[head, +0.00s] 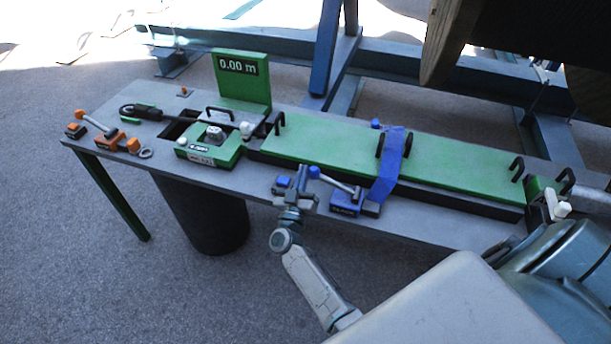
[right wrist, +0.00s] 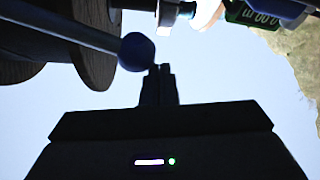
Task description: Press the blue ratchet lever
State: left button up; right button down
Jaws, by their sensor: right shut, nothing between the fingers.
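The blue ratchet lever is a grey rod (head: 336,181) with a blue ball knob (head: 313,172), rising to the left from a blue base (head: 344,205) at the bench's front edge. A blue strap (head: 389,165) runs from beside that base across the green bed. My right gripper (head: 303,172) is shut and empty, just left of the knob. In the right wrist view its closed fingertips (right wrist: 161,70) are close beside the blue knob (right wrist: 137,52); I cannot tell whether they touch. My left gripper is not in view.
A small blue block (head: 283,183) lies left of my gripper. An orange ratchet (head: 117,139), a green meter (head: 210,148) and a display reading 0.00 m (head: 239,67) stand further left on the grey bench (head: 440,220). Black hoops (head: 379,145) rise along the green bed (head: 325,148).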

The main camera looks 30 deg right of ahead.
jog(key=b+v, duration=0.4)
jog(key=v, duration=0.5)
jog(key=shift+s+a+r, duration=0.15)
jog(key=shift+s+a, duration=0.05)
jog(key=shift+a, duration=0.25)
dwell(0.6)
